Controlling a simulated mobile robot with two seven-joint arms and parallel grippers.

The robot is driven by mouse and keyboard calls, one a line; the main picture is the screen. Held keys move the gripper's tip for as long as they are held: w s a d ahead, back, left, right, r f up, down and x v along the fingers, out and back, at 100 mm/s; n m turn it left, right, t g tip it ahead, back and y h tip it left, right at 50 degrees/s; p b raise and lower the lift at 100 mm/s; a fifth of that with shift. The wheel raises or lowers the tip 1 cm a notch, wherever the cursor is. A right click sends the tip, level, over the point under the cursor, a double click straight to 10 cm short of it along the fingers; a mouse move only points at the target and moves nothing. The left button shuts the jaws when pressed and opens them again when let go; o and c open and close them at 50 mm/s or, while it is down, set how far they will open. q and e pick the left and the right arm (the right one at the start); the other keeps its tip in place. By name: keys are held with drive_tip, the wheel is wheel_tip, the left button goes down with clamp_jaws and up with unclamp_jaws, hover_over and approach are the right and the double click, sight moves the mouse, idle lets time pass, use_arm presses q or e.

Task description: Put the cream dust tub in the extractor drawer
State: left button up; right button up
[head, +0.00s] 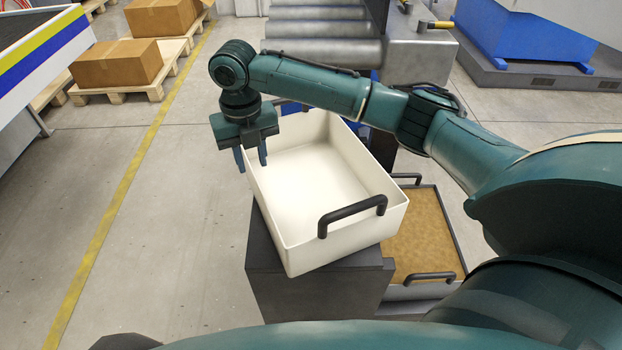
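The cream dust tub (355,239) is an empty, open rectangular box with a black bar handle at its near end and another partly hidden at its far end. It rests on a dark grey block (318,288), turned at an angle and overhanging it. My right gripper (252,160) is at the tub's far left corner, pointing down. Its two fingers are apart, one on each side of the left wall's line; I cannot tell whether they touch it. My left gripper is not in view. I cannot clearly make out an extractor drawer.
A second container (425,235) filled with brown material, with black handles, sits lower at the right. Grey rollers (325,35) stand behind. Cardboard boxes (118,63) on pallets and a conveyor (45,60) are at the left. The floor left of the tub is clear.

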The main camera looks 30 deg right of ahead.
sight(257, 188)
wheel_tip(257, 188, down, 9)
drive_tip(key=shift+s+f, duration=0.1)
drive_tip(key=shift+f, duration=0.05)
idle(0.4)
drive_tip(key=shift+c, duration=0.2)
clamp_jaws()
idle(1.1)
